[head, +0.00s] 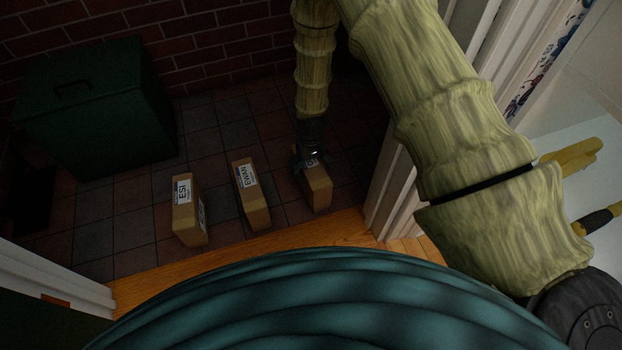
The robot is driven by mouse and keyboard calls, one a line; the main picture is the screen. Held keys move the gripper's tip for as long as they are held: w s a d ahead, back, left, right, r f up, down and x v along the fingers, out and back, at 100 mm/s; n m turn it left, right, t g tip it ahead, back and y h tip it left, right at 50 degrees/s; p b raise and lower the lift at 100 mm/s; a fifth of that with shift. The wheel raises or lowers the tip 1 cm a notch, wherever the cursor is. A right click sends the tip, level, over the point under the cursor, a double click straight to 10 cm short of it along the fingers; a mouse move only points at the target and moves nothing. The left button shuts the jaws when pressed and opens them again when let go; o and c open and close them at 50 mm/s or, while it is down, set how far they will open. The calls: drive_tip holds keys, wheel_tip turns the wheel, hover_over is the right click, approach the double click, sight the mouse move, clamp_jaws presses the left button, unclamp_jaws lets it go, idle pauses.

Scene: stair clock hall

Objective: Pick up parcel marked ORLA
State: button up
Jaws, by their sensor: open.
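Three brown parcels stand in a row on the dark tiled floor. The right parcel (318,190) is under my gripper (312,164), and its white label is mostly covered, so I cannot read the full name. My gripper points down at the far top end of this parcel, with its jaws open. I cannot tell whether the fingers touch the parcel or stand just above it. The middle parcel (254,206) is labelled EWAN. The left parcel (188,222) is labelled ESI.
A dark green box (90,105) with a handle stands at the left by the brick wall (215,45). A white door frame (405,185) rises close to the right of the right parcel. A wooden floor strip (240,250) edges the tiles in front.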

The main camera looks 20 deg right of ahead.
wheel_tip(320, 180, down, 2)
drive_tip(key=shift+f+b, duration=0.25)
drive_tip(key=shift+b, duration=0.25)
drive_tip(key=c, duration=1.5)
drive_tip(key=shift+r, duration=0.1)
